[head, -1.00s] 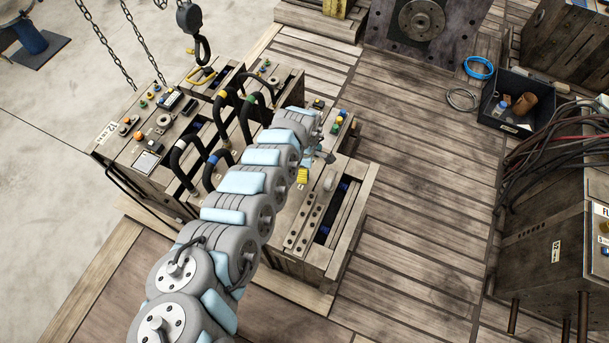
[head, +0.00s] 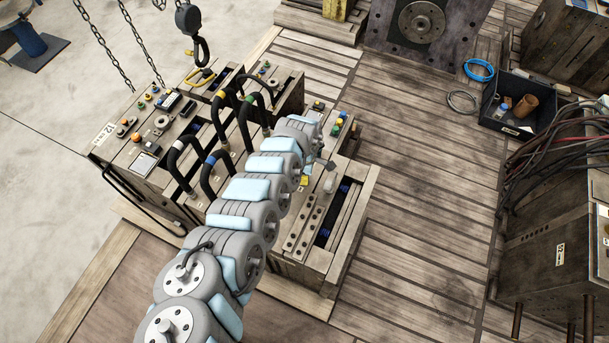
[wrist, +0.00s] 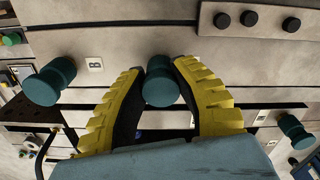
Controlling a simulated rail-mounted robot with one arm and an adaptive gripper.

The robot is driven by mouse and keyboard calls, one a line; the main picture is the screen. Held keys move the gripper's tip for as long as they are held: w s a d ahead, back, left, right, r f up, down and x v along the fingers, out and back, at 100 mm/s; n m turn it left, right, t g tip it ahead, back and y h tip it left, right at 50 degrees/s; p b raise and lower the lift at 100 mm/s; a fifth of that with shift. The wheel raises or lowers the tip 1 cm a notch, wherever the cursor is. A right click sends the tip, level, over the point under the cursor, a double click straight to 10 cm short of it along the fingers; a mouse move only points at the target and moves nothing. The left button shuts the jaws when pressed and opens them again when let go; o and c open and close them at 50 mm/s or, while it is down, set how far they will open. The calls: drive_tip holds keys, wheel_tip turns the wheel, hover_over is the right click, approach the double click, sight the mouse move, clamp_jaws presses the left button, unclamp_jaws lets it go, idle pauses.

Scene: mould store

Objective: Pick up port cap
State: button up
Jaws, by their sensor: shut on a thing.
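In the wrist view, my gripper (wrist: 160,95) has two yellow ridged fingers, and they are closed around a dark teal port cap (wrist: 160,82). The cap sits between the fingertips. I cannot tell whether it still touches the panel behind it. Another teal cap (wrist: 48,82) stands to the left beside a "B" label (wrist: 95,64), and a third (wrist: 295,131) is at the right; both are apart from the fingers. In the head view my arm reaches over the wooden-sided mould block and hides most of the gripper and the held cap.
The mould block (head: 355,215) has black looped hoses (head: 217,110) close left of my arm. A crane hook (head: 200,50) hangs above its far left side. A dark bin (head: 512,125) and a cable-laden block (head: 545,240) stand right. The plank floor between is clear.

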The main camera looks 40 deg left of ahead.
wheel_tip(320, 180, up, 4)
drive_tip(key=shift+s+f+p, duration=0.1)
drive_tip(key=shift+p, duration=1.05)
drive_tip(key=s+d+r+p, duration=0.3)
drive_tip(key=s+r+p, duration=0.3)
drive_tip(key=s+r, duration=0.1)
drive_tip(key=shift+d, duration=0.25)
drive_tip(key=s+p, duration=0.1)
drive_tip(key=s+d+r+p, duration=0.1)
drive_tip(key=p, duration=0.1)
drive_tip(key=s+r+p, duration=0.1)
drive_tip(key=p, duration=0.1)
drive_tip(key=shift+s+d, duration=0.4)
drive_tip(key=shift+s+d+r+p, duration=0.1)
drive_tip(key=shift+s+d+p, duration=0.3)
drive_tip(key=shift+s+p, duration=0.25)
